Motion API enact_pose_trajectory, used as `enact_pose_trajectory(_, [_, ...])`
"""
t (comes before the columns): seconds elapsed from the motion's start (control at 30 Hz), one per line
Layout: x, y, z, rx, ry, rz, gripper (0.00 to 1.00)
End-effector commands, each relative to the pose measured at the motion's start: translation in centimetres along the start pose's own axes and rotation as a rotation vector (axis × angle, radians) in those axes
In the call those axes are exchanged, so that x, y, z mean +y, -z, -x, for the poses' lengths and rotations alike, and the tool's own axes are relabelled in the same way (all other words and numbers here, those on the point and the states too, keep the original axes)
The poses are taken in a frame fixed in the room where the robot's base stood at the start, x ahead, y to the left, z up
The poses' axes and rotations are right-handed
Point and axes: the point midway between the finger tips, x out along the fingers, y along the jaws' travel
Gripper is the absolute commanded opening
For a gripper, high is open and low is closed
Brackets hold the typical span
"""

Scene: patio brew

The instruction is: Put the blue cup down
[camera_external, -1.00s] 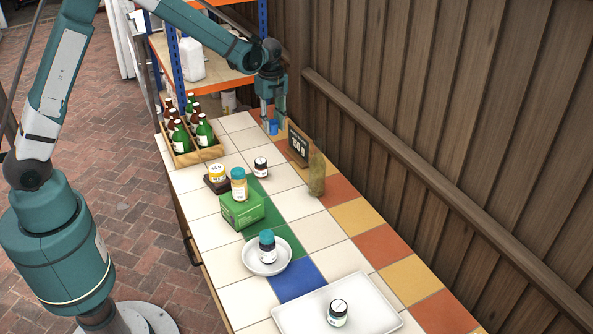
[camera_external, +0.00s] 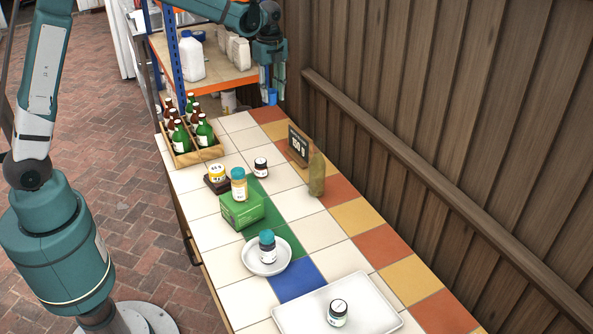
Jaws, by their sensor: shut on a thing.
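The small blue cup (camera_external: 270,97) is at the far end of the tiled table (camera_external: 237,123). My gripper (camera_external: 271,92) points down and is shut on the cup. The cup appears raised above the far tiles, and the orange tiles below it are in plain view. The fingers hide part of the cup.
A wooden crate (camera_external: 207,154) of bottles stands left of the gripper. A black sign (camera_external: 298,146) and an olive bottle (camera_external: 317,174) stand along the wall side. A shelf (camera_external: 215,75) is behind. Nearer are a green box (camera_external: 242,210), white plate (camera_external: 267,268) and white tray (camera_external: 375,318).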

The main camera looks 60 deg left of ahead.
Motion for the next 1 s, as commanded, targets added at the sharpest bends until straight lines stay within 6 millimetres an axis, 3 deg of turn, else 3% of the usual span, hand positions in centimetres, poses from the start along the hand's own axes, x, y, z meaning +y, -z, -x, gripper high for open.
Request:
enact_pose_trajectory(0.27, [0.0,0.0,5.3,0.000,0.000,0.000,0.21])
enact_pose_trajectory(0.57, [-1.6,6.2,5.3,0.000,0.000,-0.026,0.21])
enact_pose_trajectory(1.0, [-3.3,19.6,5.4,0.000,0.000,-0.077,0.21])
